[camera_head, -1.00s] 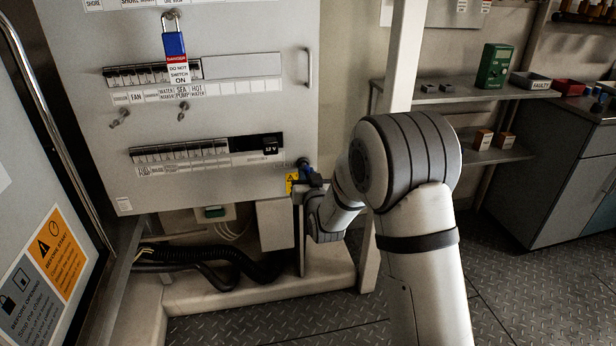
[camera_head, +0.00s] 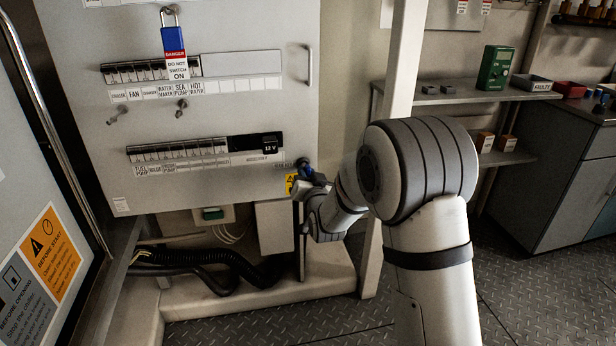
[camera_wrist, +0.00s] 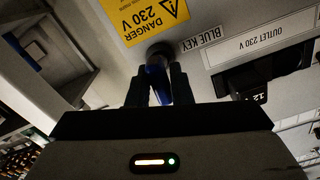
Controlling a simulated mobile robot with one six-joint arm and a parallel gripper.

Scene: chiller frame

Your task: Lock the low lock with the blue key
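The low lock (camera_wrist: 157,50) is a dark round cylinder at the lower right corner of the grey panel, beside a yellow danger label and a "BLUE KEY" label. It also shows in the head view (camera_head: 302,162). The blue key (camera_wrist: 158,86) is at the lock's face, its blue head between the two fingers of my gripper (camera_wrist: 158,93). My gripper appears shut on the key. In the head view my gripper (camera_head: 313,180) is at the panel's right edge. The key's shaft and its turn angle are hidden.
A blue padlock (camera_head: 174,44) with a danger tag hangs higher on the panel (camera_head: 230,115). Breaker rows and two small knobs are left of the lock. A pale post (camera_head: 402,60) stands right of the panel. Black hoses (camera_head: 215,270) lie below it.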

